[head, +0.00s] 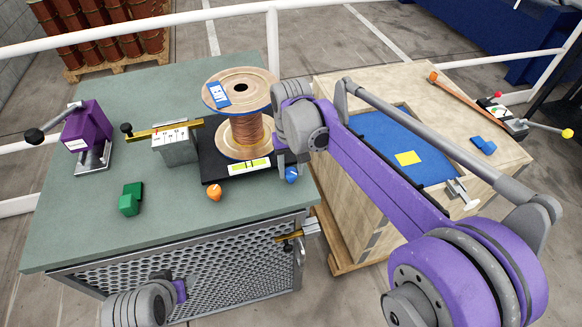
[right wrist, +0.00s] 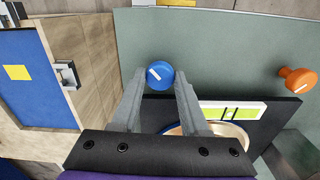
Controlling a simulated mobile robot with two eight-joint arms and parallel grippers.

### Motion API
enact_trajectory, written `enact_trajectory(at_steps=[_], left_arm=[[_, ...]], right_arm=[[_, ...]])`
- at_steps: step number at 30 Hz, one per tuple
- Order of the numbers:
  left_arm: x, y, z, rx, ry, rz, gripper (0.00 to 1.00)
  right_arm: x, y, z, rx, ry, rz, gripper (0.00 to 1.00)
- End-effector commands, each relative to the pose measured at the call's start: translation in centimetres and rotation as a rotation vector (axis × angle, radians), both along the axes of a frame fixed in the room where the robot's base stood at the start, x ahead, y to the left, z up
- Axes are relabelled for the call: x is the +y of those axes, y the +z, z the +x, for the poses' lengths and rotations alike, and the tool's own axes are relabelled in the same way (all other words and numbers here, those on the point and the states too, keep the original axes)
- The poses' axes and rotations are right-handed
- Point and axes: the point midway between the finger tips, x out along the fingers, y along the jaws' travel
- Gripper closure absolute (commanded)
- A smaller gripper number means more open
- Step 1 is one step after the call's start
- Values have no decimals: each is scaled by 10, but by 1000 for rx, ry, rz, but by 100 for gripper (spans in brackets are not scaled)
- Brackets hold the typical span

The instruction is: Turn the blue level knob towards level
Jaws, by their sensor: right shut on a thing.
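The blue level knob (head: 291,175) is at the right end of the black spool base (head: 212,168), partly hidden by my right gripper in the head view. In the right wrist view the knob (right wrist: 160,75) sits between the fingertips, its white mark slanting to the upper left. My right gripper (right wrist: 160,82) is shut on it. The yellow-green level strip (right wrist: 232,112) with dark marks lies on the base beside the knob; it also shows in the head view (head: 249,167). Part of my left arm shows at the bottom left of the head view; its fingers do not show.
An orange knob (head: 214,193) sits at the base's front edge. The copper wire spool (head: 240,88) stands on the base. A green block (head: 130,199), a brass-armed gauge (head: 174,147) and a purple clamp (head: 87,135) stand to the left. A wooden crate (head: 345,190) stands to the right.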

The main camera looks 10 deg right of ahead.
Motion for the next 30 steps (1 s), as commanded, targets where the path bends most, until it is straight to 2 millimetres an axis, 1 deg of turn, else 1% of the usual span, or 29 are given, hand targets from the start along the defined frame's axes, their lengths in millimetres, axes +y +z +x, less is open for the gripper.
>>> enact_trajectory(at_steps=[8,9,10,19,22,26,30], left_arm=[[0,0,0,0,0,0,50],[0,0,0,0,0,0,50],[0,0,0,0,0,0,50],[0,0,0,0,0,0,50],[0,1,0,-1,0,0,50],[0,3,1,-2,0,0,50],[0,5,2,-4,0,0,50]], right_arm=[[0,0,0,1,1,0,100],[0,0,0,1,1,0,49],[0,0,0,1,1,0,44],[0,1,0,0,1,0,44],[0,8,0,0,2,0,44],[0,28,0,0,2,0,44],[0,58,0,0,2,0,44]])
